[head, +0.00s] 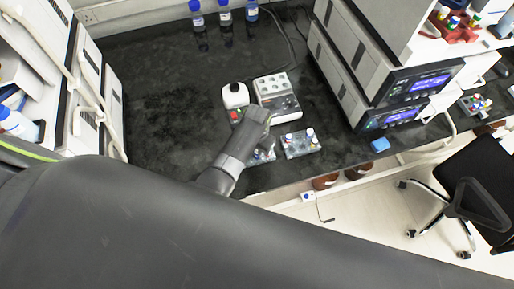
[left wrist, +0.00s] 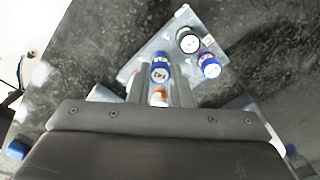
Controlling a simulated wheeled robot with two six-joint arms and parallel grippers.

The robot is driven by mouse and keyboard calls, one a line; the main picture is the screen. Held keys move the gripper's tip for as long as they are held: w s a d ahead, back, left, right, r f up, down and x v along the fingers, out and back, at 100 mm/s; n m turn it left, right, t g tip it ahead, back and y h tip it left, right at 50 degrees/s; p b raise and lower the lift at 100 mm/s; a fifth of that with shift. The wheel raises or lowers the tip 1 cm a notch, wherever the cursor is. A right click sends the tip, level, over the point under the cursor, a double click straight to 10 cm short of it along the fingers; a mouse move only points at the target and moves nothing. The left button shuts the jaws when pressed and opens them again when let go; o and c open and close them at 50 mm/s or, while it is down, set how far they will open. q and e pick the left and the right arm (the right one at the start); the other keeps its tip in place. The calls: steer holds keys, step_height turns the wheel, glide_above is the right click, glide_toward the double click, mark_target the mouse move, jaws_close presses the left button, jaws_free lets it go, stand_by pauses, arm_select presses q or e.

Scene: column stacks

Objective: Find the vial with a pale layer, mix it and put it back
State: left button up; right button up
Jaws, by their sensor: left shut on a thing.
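My left gripper (left wrist: 160,88) is shut on a vial with a blue cap (left wrist: 159,68), seen between its two fingers in the left wrist view. A white and orange patch shows just below this cap; I cannot tell whether it is part of the same vial. No pale layer can be made out. In the head view the gripper's fingertips are hidden behind my left arm. My right gripper is not in view.
A white mixer with a dark top (head: 235,95) and a grey block with round wells (head: 278,96) stand behind my arm. A rack with several vials (head: 300,144) is to the right. Instruments (head: 375,75) stand further right. The dark bench at left is clear.

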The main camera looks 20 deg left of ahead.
arm_select(q)
steer(key=shift+f, duration=0.4)
steer(key=o, duration=1.2)
steer(key=shift+o, duration=0.2)
steer(key=shift+r+p, duration=1.2)
steer(key=shift+p, duration=0.1)
steer(key=shift+r+p, duration=0.35)
steer(key=shift+r, duration=1.4)
